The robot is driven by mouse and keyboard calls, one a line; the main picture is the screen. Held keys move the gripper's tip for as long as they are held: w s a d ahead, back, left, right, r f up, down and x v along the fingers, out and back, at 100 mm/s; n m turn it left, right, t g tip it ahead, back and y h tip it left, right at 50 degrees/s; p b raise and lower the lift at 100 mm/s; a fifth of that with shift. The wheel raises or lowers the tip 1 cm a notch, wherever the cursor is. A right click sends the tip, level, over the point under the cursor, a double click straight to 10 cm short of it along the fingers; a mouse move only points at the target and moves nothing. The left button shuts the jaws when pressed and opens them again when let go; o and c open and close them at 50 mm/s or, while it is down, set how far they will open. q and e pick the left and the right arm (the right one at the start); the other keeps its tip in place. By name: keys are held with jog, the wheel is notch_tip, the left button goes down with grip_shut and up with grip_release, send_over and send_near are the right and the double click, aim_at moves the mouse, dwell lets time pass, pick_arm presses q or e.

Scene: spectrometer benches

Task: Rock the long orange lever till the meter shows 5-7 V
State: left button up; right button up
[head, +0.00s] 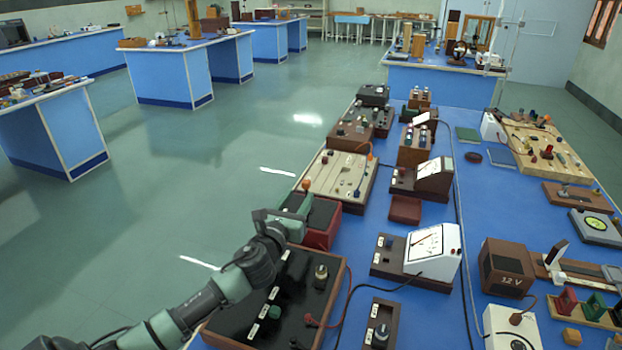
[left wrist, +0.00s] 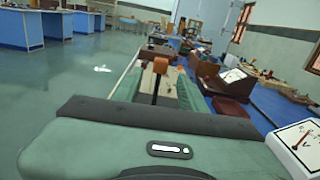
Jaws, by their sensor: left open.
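The lever's orange knob (head: 306,184) stands up just beyond my left gripper (head: 297,207) in the head view. In the left wrist view the orange knob (left wrist: 160,65) tops a dark upright stem, straight ahead past my gripper's body. My left gripper is open; its fingertips are hard to make out, and I cannot tell whether they touch the lever. It is over a red box with a dark top (head: 322,218). Two white-faced meters, a nearer one (head: 432,246) and a farther one (head: 434,175), stand to the right. Their readings are too small to tell. My right gripper is not in view.
A black-topped panel with terminals (head: 262,308) lies under my left forearm. A pale board (head: 338,178) lies beyond the red box. Wires run between devices on the blue bench (head: 405,222). A small dark red block (head: 405,210) sits near the meters. Open floor lies left.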

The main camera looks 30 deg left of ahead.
aim_at(305, 187)
pick_arm(q)
jog(key=shift+w+a+r, duration=0.15)
jog(key=shift+w, duration=0.3)
jog(key=shift+r+x, duration=0.2)
jog(key=shift+x, duration=0.85)
jog(key=x, duration=0.3)
jog(key=shift+w+f, duration=0.2)
jog(key=shift+w, duration=0.1)
grip_shut()
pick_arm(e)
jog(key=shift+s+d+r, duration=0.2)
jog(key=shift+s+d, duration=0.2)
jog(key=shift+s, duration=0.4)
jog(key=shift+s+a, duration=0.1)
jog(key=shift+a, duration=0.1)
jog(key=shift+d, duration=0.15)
